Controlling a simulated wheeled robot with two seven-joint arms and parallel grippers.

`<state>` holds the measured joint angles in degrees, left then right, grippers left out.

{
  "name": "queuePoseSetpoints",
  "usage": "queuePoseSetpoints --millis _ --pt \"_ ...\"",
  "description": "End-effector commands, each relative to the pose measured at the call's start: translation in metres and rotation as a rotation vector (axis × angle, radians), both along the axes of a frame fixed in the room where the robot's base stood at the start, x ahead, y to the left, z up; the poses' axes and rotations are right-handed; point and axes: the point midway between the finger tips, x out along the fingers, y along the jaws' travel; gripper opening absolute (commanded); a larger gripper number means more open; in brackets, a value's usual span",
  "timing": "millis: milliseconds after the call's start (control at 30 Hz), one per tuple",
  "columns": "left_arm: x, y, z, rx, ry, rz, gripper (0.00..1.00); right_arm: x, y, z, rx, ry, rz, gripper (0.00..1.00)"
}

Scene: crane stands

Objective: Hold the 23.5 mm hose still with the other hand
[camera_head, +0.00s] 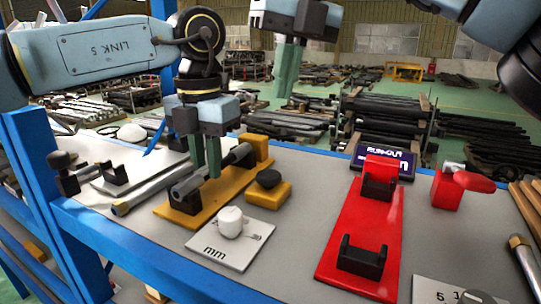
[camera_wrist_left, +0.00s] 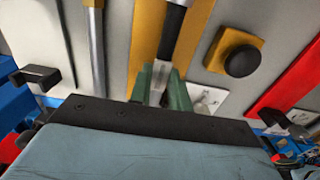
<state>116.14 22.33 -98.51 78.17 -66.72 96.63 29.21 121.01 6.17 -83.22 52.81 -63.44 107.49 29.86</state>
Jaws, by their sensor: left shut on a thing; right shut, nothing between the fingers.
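A grey and black hose (camera_head: 186,187) lies along a long yellow stand (camera_head: 176,213); no size can be read on it. My left gripper (camera_head: 207,172) points down over the stand, its green fingers shut on this hose near its middle. In the left wrist view the hose (camera_wrist_left: 174,32) runs up from between the fingers (camera_wrist_left: 160,88). My right gripper (camera_head: 288,82) is shut and empty, in the air at the top middle, well above and apart from the hose.
Another hose (camera_head: 150,191) lies left of the yellow stand. A yellow block with a black knob (camera_head: 268,179), a white plate (camera_head: 222,252) marked mm, a red stand (camera_head: 345,228) with two black cradles and a run-out display (camera_head: 397,163) stand rightward. Grey table is bare between plate and red stand.

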Motion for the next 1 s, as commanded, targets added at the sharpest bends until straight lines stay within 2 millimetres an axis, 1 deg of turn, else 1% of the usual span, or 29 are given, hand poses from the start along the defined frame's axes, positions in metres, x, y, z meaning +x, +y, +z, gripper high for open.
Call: queuePoseSetpoints --millis 33,200,300,400,600,867,1000 --pt "0.000 0.000 0.001 0.000 -0.001 0.000 0.00 -0.002 0.003 0.003 -0.018 -0.027 0.089 0.00" --pt "0.000 0.000 0.001 0.000 -0.001 0.000 0.00 -0.007 0.007 0.012 -0.077 -0.097 0.373 0.00" --pt "0.000 0.000 0.001 0.000 -0.001 0.000 0.00 -0.009 0.009 0.015 -0.106 -0.124 0.498 0.00" --pt "0.000 0.000 0.001 0.000 -0.001 0.000 0.00 -0.011 0.010 0.018 -0.126 -0.140 0.585 0.00" --pt "0.000 0.000 0.001 -0.001 -0.002 0.000 0.00 -0.012 0.011 0.020 -0.140 -0.151 0.655 0.00" --pt "0.000 0.000 0.001 -0.001 -0.002 0.000 0.00 -0.012 0.011 0.019 -0.139 -0.150 0.655 0.00" --pt "0.000 0.000 0.001 -0.001 -0.002 0.000 0.00 -0.011 0.011 0.015 -0.140 -0.150 0.655 0.00"
